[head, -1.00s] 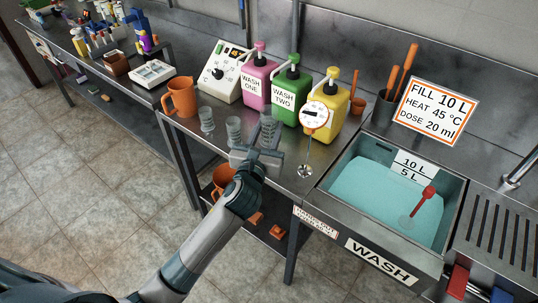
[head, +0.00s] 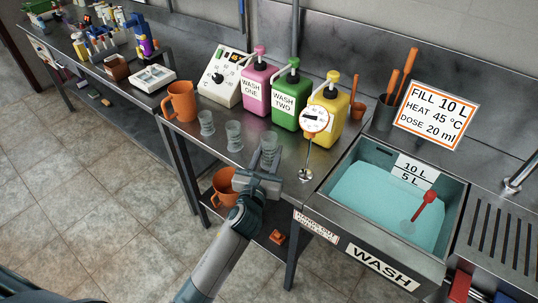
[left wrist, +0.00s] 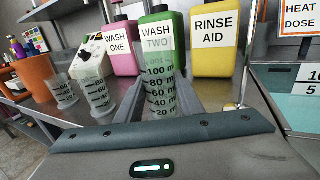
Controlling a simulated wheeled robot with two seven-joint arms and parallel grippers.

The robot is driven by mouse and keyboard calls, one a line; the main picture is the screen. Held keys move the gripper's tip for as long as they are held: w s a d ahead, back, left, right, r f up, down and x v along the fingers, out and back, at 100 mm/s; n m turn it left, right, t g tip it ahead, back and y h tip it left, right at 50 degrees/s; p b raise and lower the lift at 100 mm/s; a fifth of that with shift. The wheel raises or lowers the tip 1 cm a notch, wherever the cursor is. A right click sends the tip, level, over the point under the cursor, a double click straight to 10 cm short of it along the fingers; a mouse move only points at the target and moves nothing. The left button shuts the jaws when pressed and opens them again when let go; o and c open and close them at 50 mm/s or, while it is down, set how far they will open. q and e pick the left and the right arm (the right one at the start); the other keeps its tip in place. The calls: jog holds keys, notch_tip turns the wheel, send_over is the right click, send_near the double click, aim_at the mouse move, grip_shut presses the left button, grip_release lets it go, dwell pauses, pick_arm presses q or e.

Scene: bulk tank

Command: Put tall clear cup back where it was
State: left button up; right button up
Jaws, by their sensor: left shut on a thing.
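The tall clear cup (head: 270,152), with measuring marks up to 100 ml, is upright between the fingers of my left gripper (head: 268,166). The left wrist view shows the cup (left wrist: 160,92) in the middle, with a finger of my left gripper (left wrist: 160,104) on each side. The gripper is shut on it near the bench's front edge. I cannot tell whether the cup's base touches the bench. Two shorter clear cups stand on the bench to its left, a nearer one (head: 234,135) and a farther one (head: 206,122). My right gripper is not in view.
An orange jug (head: 180,102) stands left of the cups. Pink (head: 257,86), green (head: 288,98) and yellow (head: 328,112) pump bottles stand behind. A dial thermometer (head: 315,121) on a stand is close on the right. The wash sink (head: 338,199) lies farther right.

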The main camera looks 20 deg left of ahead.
pick_arm(q)
jog(key=shift+f, duration=0.45)
jog(key=shift+f, duration=0.15)
jog(key=o, duration=1.1)
jog(key=shift+o, duration=0.2)
